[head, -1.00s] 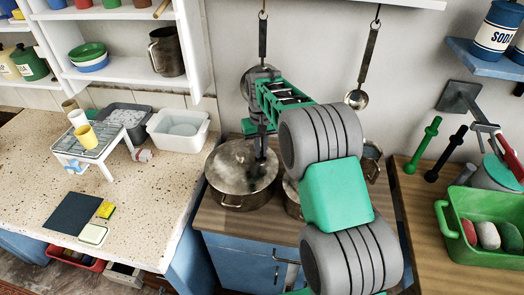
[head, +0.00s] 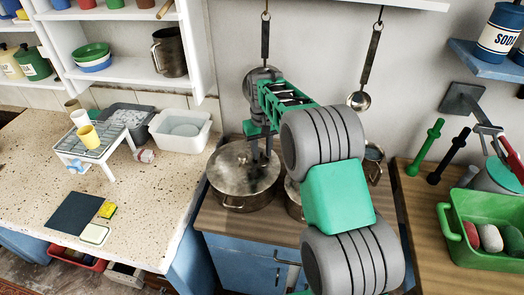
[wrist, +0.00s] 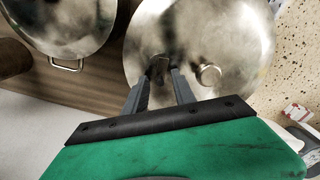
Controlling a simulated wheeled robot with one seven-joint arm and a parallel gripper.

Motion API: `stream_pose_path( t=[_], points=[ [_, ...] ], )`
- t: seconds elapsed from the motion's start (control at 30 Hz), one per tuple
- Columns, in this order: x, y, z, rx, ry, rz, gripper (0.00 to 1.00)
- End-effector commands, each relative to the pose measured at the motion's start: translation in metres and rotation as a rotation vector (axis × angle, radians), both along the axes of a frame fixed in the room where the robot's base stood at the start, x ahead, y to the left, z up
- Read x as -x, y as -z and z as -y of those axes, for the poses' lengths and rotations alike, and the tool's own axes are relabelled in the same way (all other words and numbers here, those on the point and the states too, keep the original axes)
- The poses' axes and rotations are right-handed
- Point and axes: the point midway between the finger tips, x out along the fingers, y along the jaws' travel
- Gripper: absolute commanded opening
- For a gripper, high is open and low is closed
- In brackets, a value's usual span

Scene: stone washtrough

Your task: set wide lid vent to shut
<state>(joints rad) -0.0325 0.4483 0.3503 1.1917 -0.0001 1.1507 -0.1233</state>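The wide lid (head: 232,168) is a round, dull metal lid on the left pot on the wooden counter. It fills the upper right of the wrist view (wrist: 225,30), with its round knob (wrist: 209,75) right of my fingers. My gripper (head: 261,158) points down over the right part of this lid. In the wrist view my gripper (wrist: 160,70) shows two grey fingers with a gap between them. A small dark patch lies at the fingertips, perhaps the vent; its setting is hidden, and I cannot tell whether the fingers touch it.
A second lidded pot shows in the wrist view (wrist: 70,25), mostly behind my arm in the head view. Ladles (head: 360,98) hang on the wall behind. A white basin (head: 181,131) stands left of the pot; a green crate (head: 480,255) is at the right.

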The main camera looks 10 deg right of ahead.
Motion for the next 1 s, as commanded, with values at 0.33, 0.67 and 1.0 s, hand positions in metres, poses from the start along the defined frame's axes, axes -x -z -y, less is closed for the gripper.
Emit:
stream_pose_path(
  t=[0.33, 0.67, 1.0],
  points=[
    [-0.001, -0.012, 0.000, 0.000, 0.000, 0.002, 0.32],
    [0.000, -0.072, 0.000, 0.000, 0.000, 0.001, 0.32],
    [0.000, -0.078, 0.000, 0.000, 0.000, 0.000, 0.32]
  ],
)
